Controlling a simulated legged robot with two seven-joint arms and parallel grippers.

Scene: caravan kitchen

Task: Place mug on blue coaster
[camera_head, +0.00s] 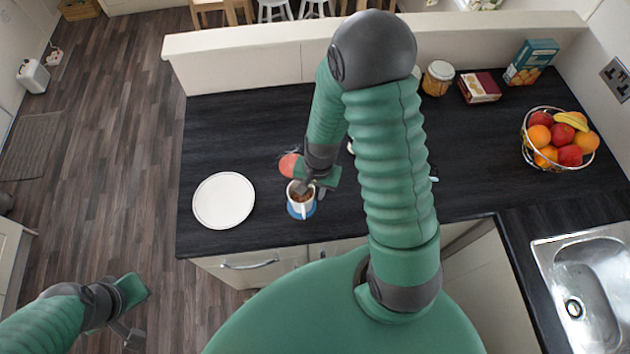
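The white mug (301,204) with brown contents is upright at the middle of the dark counter, its handle toward me. The blue coaster (311,211) shows beneath and around its base; from above I cannot tell whether the mug touches it. My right gripper (303,187) reaches down to the mug's far rim, with a dark finger over the opening; it looks shut on the rim, though its other finger is hidden. My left gripper (130,335) is low at the left, away from the counter, and its finger gap is unclear.
A white plate (224,200) lies left of the mug. A reddish round thing (289,165) is just behind it. A fruit basket (558,139), jar (437,78) and boxes (480,87) stand at the right. The sink (585,290) is front right. My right arm hides part of the counter.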

